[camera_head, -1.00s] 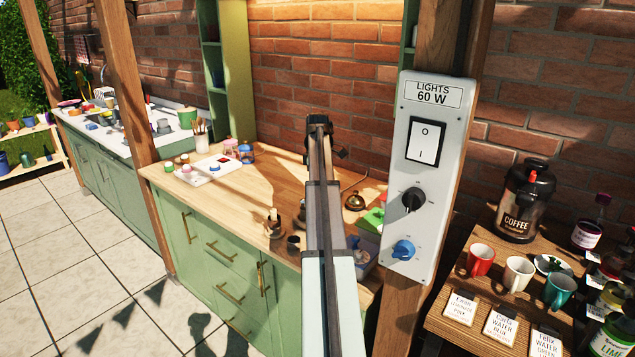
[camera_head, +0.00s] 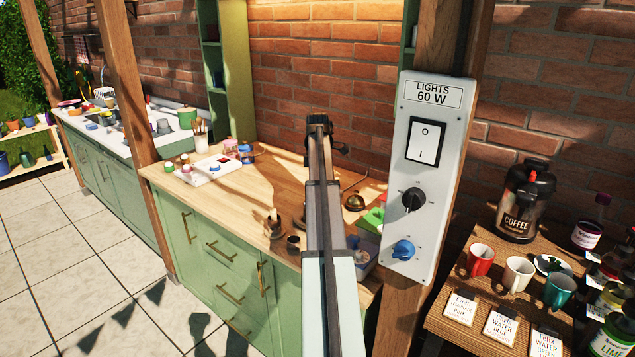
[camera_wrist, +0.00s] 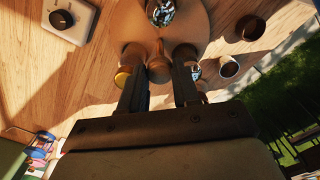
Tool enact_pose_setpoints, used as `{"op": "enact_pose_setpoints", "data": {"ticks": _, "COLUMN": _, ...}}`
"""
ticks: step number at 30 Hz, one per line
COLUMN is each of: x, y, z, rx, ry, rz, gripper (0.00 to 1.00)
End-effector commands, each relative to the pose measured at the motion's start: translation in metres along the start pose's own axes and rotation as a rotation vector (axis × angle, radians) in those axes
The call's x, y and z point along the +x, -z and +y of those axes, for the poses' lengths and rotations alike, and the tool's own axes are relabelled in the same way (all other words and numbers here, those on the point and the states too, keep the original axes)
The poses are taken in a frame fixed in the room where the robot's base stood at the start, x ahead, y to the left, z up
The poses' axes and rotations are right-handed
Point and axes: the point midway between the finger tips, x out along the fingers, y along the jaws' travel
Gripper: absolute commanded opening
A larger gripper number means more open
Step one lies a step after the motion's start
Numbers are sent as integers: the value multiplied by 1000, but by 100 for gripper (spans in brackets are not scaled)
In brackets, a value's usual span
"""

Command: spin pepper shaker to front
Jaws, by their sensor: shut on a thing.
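In the wrist view, a round wooden turntable (camera_wrist: 192,30) lies on the wooden counter, cut off by the top edge. My gripper (camera_wrist: 160,78) reaches over its near edge, shut on a wooden peg (camera_wrist: 158,66) that stands between the fingers. A container with a gold-coloured lid (camera_wrist: 124,77) is just left of the fingers. Another small container (camera_wrist: 186,54) is partly hidden behind the right finger. A jar with blue and white contents (camera_wrist: 160,12) stands farther in. I cannot tell which one is the pepper shaker. In the head view, my arm hides the gripper and most of the turntable.
A dark round cup (camera_wrist: 229,67) and another round item (camera_wrist: 251,28) stand on the counter to the right. A pale box with a dark knob (camera_wrist: 62,20) is at upper left. In the head view, a bell (camera_head: 355,201) and a white tray (camera_head: 200,175) flank my arm.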

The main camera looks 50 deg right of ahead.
Motion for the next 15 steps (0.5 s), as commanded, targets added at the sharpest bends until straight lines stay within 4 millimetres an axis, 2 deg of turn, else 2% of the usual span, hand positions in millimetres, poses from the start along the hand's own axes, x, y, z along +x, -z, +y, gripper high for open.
{"op": "enact_pose_setpoints", "data": {"ticks": 13, "x": 0, "y": 0, "z": 0, "rx": -4, "ry": -1, "rz": 0, "gripper": 0}}
{"op": "enact_pose_setpoints", "data": {"ticks": 14, "x": 0, "y": 0, "z": 0, "rx": -4, "ry": -1, "rz": 0, "gripper": 33}}
{"op": "enact_pose_setpoints", "data": {"ticks": 15, "x": 0, "y": 0, "z": 0, "rx": -4, "ry": -1, "rz": 0, "gripper": 37}}
